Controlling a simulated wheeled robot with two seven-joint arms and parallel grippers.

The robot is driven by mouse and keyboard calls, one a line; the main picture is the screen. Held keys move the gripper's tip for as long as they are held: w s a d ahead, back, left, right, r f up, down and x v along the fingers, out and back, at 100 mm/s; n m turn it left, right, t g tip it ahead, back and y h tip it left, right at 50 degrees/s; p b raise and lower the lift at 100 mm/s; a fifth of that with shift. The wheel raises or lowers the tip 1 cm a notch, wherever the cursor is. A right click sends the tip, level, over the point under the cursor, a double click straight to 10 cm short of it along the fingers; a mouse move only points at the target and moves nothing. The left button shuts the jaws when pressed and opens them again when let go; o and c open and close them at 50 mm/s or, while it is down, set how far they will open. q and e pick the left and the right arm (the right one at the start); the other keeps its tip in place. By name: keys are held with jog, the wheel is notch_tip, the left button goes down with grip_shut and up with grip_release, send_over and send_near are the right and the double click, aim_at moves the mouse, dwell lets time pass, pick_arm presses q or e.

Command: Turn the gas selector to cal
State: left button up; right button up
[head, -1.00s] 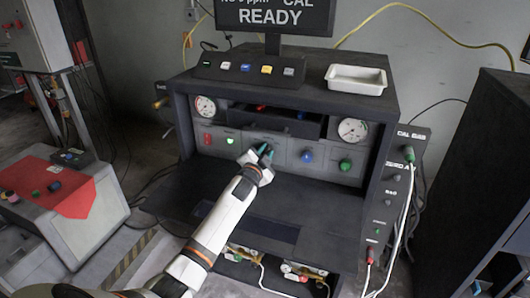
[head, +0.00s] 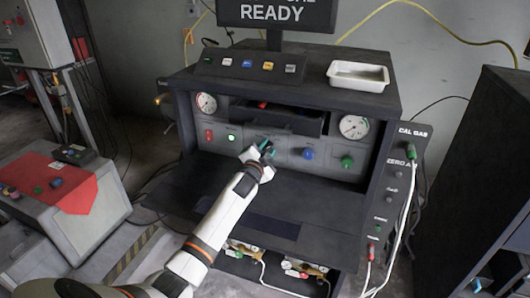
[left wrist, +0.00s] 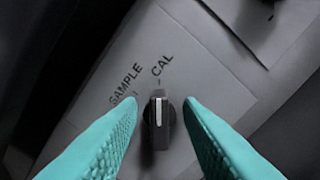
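The gas selector (left wrist: 162,135) is a small dark knob with a pale pointer line on a light panel plate, seen in the left wrist view. Its pointer lines up with the tick under the CAL label (left wrist: 162,65); the SAMPLE label (left wrist: 126,85) sits to the left. My left gripper (left wrist: 159,106) is open, its teal fingers on either side of the knob with gaps showing. In the head view my left gripper (head: 267,150) is at the front panel of the dark bench and hides the selector there. My right gripper is not in view.
A blue knob (head: 308,154) and a green knob (head: 346,161) sit right of the gripper on the panel. Gauges (head: 354,127) are above. A dark shelf (head: 320,208) juts out below. A display (head: 275,13) reading READY and a white tray (head: 358,76) are on top.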

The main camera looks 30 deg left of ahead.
pick_arm(q)
jog(key=v, duration=1.2)
